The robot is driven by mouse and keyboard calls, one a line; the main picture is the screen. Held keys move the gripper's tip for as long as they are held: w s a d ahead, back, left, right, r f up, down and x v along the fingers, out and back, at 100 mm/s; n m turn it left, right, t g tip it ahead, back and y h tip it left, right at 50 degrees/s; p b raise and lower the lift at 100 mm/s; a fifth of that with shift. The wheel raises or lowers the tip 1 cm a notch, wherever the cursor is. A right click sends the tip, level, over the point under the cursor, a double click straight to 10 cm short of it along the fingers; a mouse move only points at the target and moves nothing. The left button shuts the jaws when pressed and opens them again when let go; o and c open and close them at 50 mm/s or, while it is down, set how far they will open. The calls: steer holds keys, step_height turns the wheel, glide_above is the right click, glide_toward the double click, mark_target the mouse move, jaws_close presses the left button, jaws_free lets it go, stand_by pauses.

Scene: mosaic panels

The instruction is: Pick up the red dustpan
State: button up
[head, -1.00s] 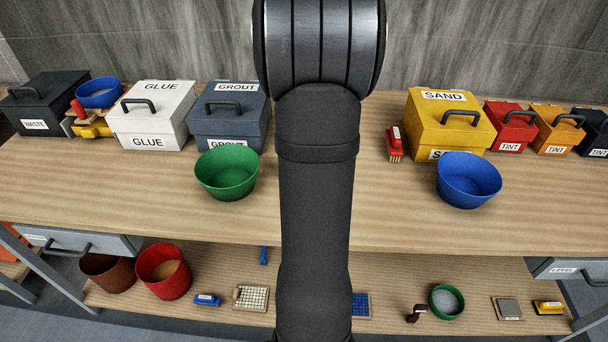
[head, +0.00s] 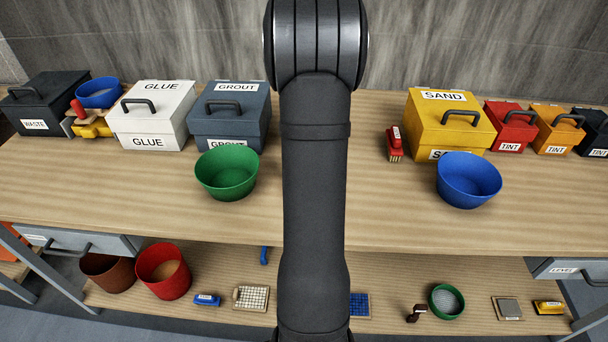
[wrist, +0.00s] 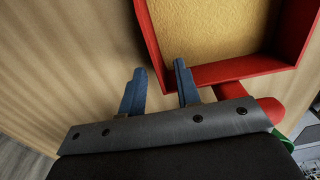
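In the wrist view, a red tray-like thing with raised walls (wrist: 190,38) and a tan, grainy inside fills the upper right. It looks like the dustpan. A rounded red part (wrist: 266,108), possibly its handle, shows at the lower right, partly hidden behind my gripper's base. In the head view, my arm covers the middle, and neither the dustpan nor my gripper can be made out.
A green bowl (head: 227,174) and a blue bowl (head: 469,181) stand on the bench. A small red brush (head: 395,145) lies by the yellow SAND box (head: 440,122). The GLUE box (head: 150,116) and GROUT box (head: 229,116) stand left of my arm. Bare wood (head: 400,210) lies right of it.

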steer(key=shift+f, duration=0.55)
jaws_close()
steer(key=shift+r, duration=0.15)
